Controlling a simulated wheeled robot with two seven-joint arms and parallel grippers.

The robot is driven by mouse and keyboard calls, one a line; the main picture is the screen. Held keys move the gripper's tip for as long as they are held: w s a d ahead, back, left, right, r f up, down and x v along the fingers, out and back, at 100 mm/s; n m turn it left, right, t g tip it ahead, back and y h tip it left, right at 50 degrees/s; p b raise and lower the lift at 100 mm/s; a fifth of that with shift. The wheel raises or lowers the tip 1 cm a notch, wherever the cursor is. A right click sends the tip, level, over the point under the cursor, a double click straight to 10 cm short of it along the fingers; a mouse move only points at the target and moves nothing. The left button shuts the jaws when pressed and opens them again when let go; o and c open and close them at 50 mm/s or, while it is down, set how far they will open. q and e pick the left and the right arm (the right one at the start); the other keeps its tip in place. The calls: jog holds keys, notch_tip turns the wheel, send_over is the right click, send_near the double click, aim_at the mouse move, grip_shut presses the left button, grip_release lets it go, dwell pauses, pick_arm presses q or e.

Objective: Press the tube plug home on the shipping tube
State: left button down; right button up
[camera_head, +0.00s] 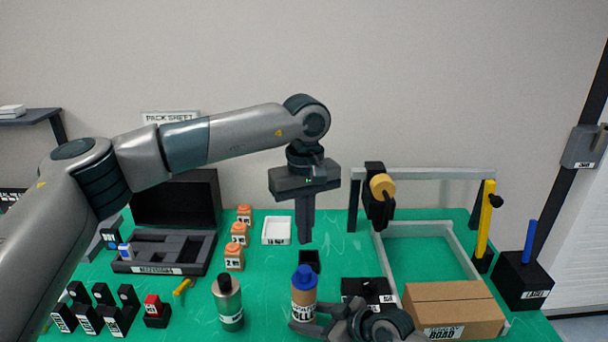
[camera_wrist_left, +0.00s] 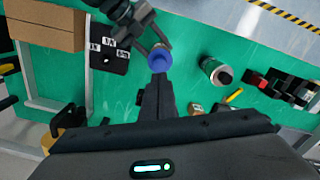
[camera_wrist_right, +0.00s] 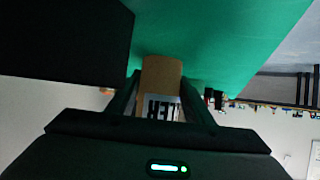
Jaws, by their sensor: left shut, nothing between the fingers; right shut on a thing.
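The shipping tube (camera_head: 304,302) is a brown cardboard cylinder with a black-lettered label, standing upright at the front middle. It also shows in the right wrist view (camera_wrist_right: 161,72). The blue tube plug (camera_head: 305,277) sits at the tube's top end, and from above it shows in the left wrist view (camera_wrist_left: 160,60); I cannot tell how deep it sits. My right gripper (camera_head: 306,326) is shut on the tube's side, low down. My left gripper (camera_head: 305,240) is shut and empty, pointing down above and behind the plug, apart from it in the head view.
A metal bottle (camera_head: 229,302) stands left of the tube. A cardboard box (camera_head: 453,309) lies to the right, with a grey frame (camera_head: 425,173) behind it. A black block (camera_head: 368,291) is near the right arm.

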aim_at(305, 269)
pick_arm(q)
jog(key=shift+n, duration=0.7)
jog(key=shift+f, duration=0.15)
jog(key=shift+f, duration=3.2)
jog(key=shift+f, duration=0.55)
jog(key=shift+r, duration=0.1)
notch_tip(305, 269, up, 7)
dwell(1.1)
